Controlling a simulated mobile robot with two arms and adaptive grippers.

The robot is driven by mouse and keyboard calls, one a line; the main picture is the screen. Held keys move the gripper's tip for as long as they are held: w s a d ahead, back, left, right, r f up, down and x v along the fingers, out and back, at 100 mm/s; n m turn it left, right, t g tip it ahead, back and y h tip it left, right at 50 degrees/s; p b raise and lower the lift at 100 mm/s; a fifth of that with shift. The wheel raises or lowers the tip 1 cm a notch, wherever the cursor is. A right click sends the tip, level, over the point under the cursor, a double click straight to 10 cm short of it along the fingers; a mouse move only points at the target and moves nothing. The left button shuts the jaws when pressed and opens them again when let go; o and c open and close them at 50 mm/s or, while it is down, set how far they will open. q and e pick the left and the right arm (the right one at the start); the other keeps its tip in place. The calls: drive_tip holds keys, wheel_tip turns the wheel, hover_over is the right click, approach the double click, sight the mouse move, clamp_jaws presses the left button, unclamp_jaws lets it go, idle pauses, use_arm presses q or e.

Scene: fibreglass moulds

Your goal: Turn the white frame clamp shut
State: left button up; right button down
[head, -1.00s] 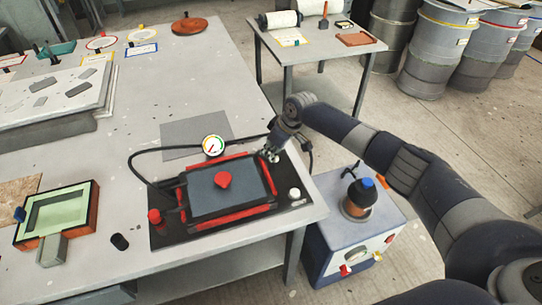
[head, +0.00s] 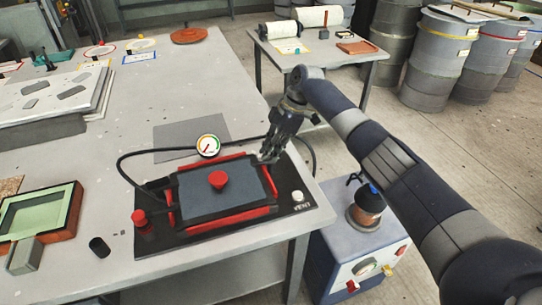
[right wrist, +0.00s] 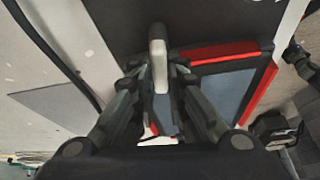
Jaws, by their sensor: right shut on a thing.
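The black base plate (head: 300,222) on the grey table carries a red frame (head: 271,183) around a dark panel (head: 195,192) with a red knob (head: 218,179). My right gripper (head: 268,157) is at the far right corner of the red frame and hides the clamp in the head view. In the right wrist view, the white clamp's lever (right wrist: 158,55) lies between the fingers of my right gripper (right wrist: 156,72), which are shut on it. The red frame (right wrist: 215,53) is just beside it. My left gripper is not in view.
A dial gauge (head: 208,146) and a black hose stand behind the frame. A white vent knob (head: 297,196) is at the plate's right end, a red knob (head: 139,217) at its left. A green-topped mould (head: 40,212) lies left. A pump cart (head: 345,245) stands right of the table.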

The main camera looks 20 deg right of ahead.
drive_tip(key=shift+f+n, duration=0.1)
drive_tip(key=shift+n, duration=0.2)
idle(0.4)
drive_tip(key=c, duration=1.6)
unclamp_jaws()
drive_tip(key=shift+r, duration=0.25)
drive_tip(key=v, duration=1.1)
drive_tip(key=shift+d+r, duration=0.15)
drive_tip(key=shift+r, duration=0.15)
drive_tip(key=shift+f, duration=0.1)
